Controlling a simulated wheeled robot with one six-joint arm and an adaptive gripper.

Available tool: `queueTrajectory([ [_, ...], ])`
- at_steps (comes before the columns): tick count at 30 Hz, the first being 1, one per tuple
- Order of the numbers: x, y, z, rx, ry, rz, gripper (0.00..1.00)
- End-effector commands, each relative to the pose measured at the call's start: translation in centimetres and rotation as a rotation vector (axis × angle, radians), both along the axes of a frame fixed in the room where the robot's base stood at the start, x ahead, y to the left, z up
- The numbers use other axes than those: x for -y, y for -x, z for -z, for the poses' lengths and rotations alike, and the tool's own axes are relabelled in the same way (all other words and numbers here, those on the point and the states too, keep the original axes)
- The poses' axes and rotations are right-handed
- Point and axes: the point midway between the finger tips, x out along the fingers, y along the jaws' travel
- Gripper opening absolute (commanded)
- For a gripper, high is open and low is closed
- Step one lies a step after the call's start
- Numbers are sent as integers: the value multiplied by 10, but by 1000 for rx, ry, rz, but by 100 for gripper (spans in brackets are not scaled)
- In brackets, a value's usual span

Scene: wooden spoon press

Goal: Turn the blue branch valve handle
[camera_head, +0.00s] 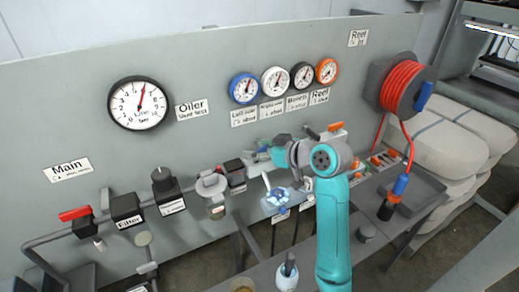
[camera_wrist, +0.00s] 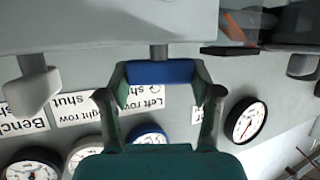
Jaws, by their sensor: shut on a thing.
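The blue branch valve handle (camera_wrist: 160,72) is a short blue bar on a grey stem in the wrist view. My gripper (camera_wrist: 160,88) has one finger at each end of the bar and is shut on it. In the head view my gripper (camera_head: 268,154) is at the valve row in front of the panel, and my arm comes up from below. The blue handle cannot be made out there; my gripper covers that spot.
A blue-rimmed gauge (camera_head: 243,88) and an orange-rimmed gauge (camera_head: 326,70) hang on the panel above. A red main handle (camera_head: 75,212) and a filter (camera_head: 126,209) sit at left. A red hose reel (camera_head: 402,87) is at right.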

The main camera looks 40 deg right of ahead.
Motion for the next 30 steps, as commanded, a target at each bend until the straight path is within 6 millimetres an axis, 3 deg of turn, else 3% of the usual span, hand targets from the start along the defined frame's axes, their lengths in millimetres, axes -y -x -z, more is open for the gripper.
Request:
queueTrajectory([
  [15,-2,0,0,-1,0,316,29],
  [30,0,0,0,0,0,374,29],
])
